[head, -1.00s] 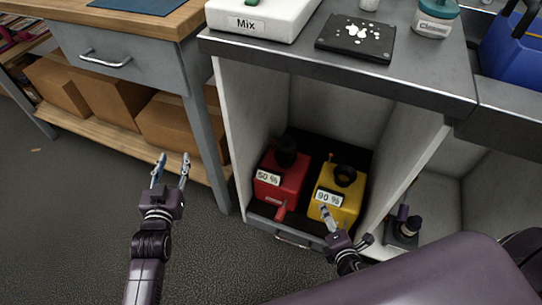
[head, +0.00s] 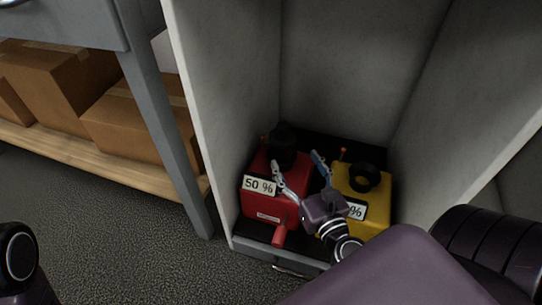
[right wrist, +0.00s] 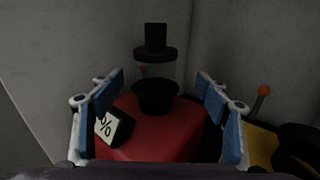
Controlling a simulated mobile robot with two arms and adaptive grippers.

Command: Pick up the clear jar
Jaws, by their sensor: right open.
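In the right wrist view a clear jar with a black lid (right wrist: 155,72) stands upright in a black collar on top of a red box (right wrist: 150,130). In the head view the jar (head: 283,138) shows only as a dark shape above the red box (head: 258,203) labelled 50 %; its clear wall is hard to make out. My right gripper (head: 297,163) is open and empty, above the boxes and short of the jar. In the right wrist view its fingers (right wrist: 160,90) stand apart, one to each side of the jar, not touching it. My left gripper is out of view.
A yellow box (head: 376,213) with a black ring on top stands right of the red one. Both are low in a cabinet with grey side walls (head: 203,130). Cardboard boxes (head: 135,120) lie on a wooden shelf at the left. The space above the boxes is free.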

